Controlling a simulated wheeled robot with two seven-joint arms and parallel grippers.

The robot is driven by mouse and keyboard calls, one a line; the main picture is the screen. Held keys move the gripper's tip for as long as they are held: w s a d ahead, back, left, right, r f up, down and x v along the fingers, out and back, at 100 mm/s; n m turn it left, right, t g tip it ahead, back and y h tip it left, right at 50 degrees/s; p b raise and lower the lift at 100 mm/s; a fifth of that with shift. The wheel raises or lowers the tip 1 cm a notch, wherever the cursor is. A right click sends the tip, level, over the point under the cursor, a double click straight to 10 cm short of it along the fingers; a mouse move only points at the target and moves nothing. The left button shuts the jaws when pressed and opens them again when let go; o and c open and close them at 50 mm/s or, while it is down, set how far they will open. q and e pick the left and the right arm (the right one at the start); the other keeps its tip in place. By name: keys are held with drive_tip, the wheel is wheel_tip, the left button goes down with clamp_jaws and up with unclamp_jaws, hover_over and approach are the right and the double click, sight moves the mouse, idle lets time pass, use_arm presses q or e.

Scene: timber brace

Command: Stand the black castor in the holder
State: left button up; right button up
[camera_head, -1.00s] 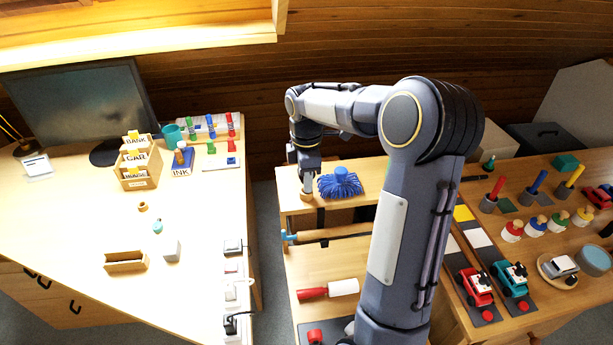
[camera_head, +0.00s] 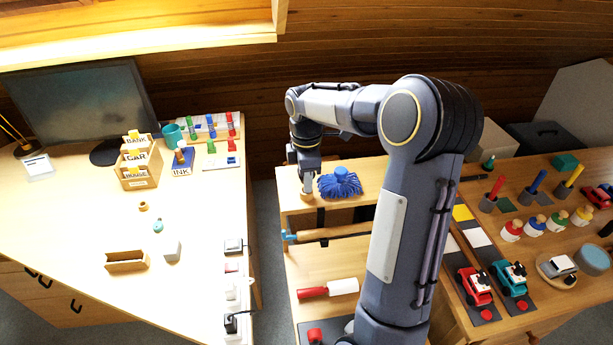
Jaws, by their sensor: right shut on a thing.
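My right gripper (camera_head: 306,180) points down over the far left corner of the middle shelf unit, left of a blue mop-like brush head (camera_head: 340,183). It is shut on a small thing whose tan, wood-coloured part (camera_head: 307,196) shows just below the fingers. The fingers hide most of this thing, and I cannot tell whether it is the black castor. I cannot pick out the holder with certainty. My left gripper is not in view.
The middle shelf unit (camera_head: 290,200) holds a blue-headed hammer (camera_head: 330,234) and a red-handled roller (camera_head: 328,289). The left desk (camera_head: 80,230) carries a monitor (camera_head: 80,105) and a card rack (camera_head: 138,165). My arm covers part of the shelf unit beside the right table (camera_head: 550,190).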

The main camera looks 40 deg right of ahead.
drive_tip(key=shift+f+b, duration=0.55)
drive_tip(key=shift+f, duration=0.3)
drive_tip(key=shift+s, duration=0.1)
idle(1.1)
drive_tip(key=shift+r+p, duration=0.1)
drive_tip(key=shift+p, duration=0.3)
drive_tip(key=shift+r+p, duration=0.4)
drive_tip(key=shift+r, duration=0.05)
idle(0.7)
drive_tip(key=shift+f, duration=0.5)
drive_tip(key=shift+f, duration=0.1)
idle(1.4)
